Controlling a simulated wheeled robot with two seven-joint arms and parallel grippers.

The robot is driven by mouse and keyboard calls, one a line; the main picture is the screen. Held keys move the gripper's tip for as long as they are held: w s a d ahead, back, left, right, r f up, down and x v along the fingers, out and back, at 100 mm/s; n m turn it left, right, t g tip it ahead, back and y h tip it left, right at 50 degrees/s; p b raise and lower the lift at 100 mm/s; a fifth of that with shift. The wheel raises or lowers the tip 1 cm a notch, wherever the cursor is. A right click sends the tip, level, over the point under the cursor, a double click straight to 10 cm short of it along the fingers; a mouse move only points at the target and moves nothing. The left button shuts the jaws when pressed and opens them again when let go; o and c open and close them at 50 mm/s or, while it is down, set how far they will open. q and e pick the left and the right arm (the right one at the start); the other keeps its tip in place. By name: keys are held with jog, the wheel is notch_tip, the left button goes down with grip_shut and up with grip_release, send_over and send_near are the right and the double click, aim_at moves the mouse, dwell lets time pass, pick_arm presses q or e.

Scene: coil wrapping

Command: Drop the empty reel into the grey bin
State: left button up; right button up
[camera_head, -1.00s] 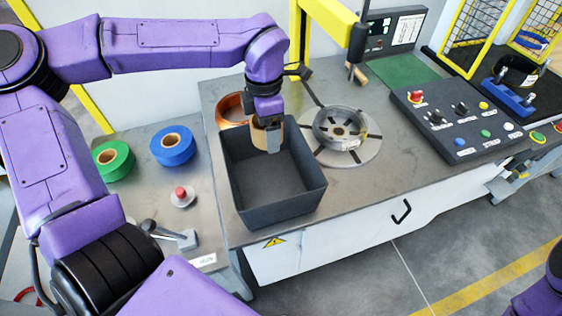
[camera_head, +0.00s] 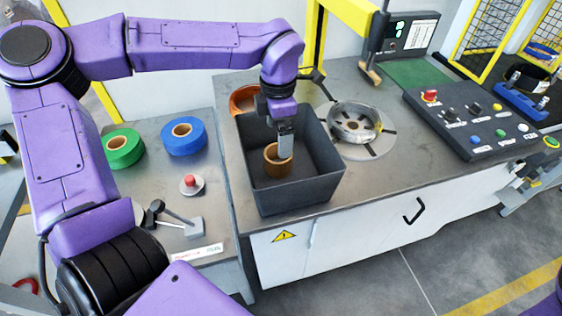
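The empty reel (camera_head: 277,168), a small brown ring, is inside the grey bin (camera_head: 300,196), which stands on the bench. My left gripper (camera_head: 286,150) points down into the bin from above. Its visible finger overlaps the upper part of the reel, which sits lower than the grip did. The finger is seen nearly edge-on, and the other finger is hidden. The gripper looks to have let the reel go. I cannot tell whether the reel rests on the bin floor. My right gripper is out of view.
A copper-coloured coil (camera_head: 243,100) stands behind the bin. A round spoked turntable (camera_head: 355,130) is to its right, beside a control panel (camera_head: 470,120). Green (camera_head: 122,150) and blue (camera_head: 184,137) rolls and a red button (camera_head: 190,182) are on the left table.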

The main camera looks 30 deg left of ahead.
pick_arm(q)
notch_tip(320, 180, up, 11)
jog(key=shift+s+f, duration=0.2)
jog(key=shift+s, duration=0.05)
dwell(0.3)
